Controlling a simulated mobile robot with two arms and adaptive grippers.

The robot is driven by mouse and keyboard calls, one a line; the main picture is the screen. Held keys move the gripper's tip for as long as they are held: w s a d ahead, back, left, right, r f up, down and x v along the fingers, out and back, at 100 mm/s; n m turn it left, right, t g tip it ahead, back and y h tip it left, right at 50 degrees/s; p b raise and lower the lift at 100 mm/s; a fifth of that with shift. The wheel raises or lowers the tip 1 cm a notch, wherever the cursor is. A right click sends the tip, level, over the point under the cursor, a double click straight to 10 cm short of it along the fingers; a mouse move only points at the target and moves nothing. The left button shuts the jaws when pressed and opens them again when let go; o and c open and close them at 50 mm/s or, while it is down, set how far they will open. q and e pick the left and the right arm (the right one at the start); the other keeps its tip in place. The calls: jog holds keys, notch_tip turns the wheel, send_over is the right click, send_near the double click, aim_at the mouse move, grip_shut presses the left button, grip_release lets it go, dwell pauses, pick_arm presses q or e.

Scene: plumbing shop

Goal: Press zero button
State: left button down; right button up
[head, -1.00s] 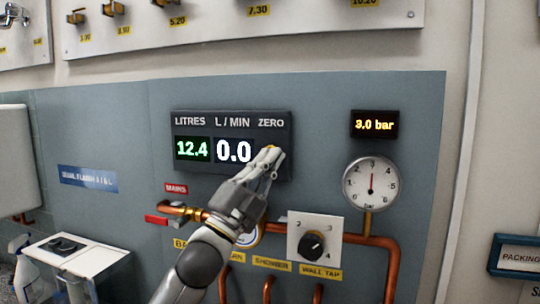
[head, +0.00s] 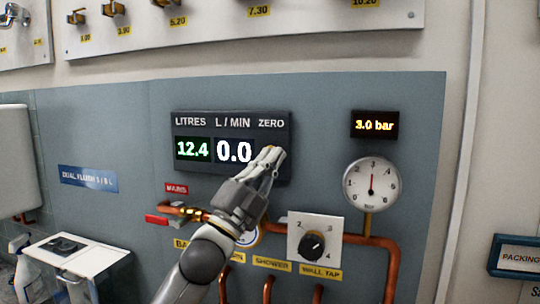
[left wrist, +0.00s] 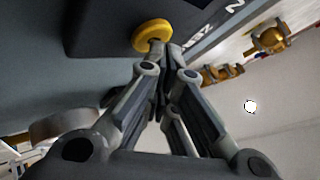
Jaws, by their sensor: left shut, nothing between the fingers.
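The dark display box (head: 283,166) on the blue-grey panel is lettered LITRES, L / MIN and ZERO. It reads 12.4 litres in green and 0.0 L/min in white. The round yellow zero button (left wrist: 150,36) shows in the left wrist view; in the head view my fingers hide it below the word ZERO. My left gripper (head: 272,153) is shut and empty, its fingertips over the button's place. In the left wrist view its fingertips (left wrist: 165,52) are right at the button's edge; I cannot tell whether they touch. My right gripper is out of view.
Right of the box are a 3.0 bar readout (head: 375,125) and a round pressure gauge (head: 372,186). Below are a selector knob (head: 312,245), copper pipes (head: 391,270) and a red-handled valve (head: 157,220). A board with brass taps hangs above.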

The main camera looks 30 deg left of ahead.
pick_arm(q)
jog(key=shift+w, duration=0.15)
dwell(0.4)
jog(key=shift+s+d, duration=0.15)
jog(key=shift+s, duration=0.35)
jog(key=shift+s+h, duration=0.15)
jog(key=shift+h, duration=0.15)
jog(key=shift+s+d+b, duration=0.1)
jog(key=shift+s+d, duration=0.15)
jog(key=shift+s, duration=0.7)
jog(key=shift+s+d+b, duration=0.15)
jog(key=shift+s+d, duration=0.05)
jog(key=shift+s, duration=0.75)
jog(key=shift+s+d+b, duration=0.1)
jog(key=shift+s+d, duration=0.15)
jog(key=shift+s, duration=0.7)
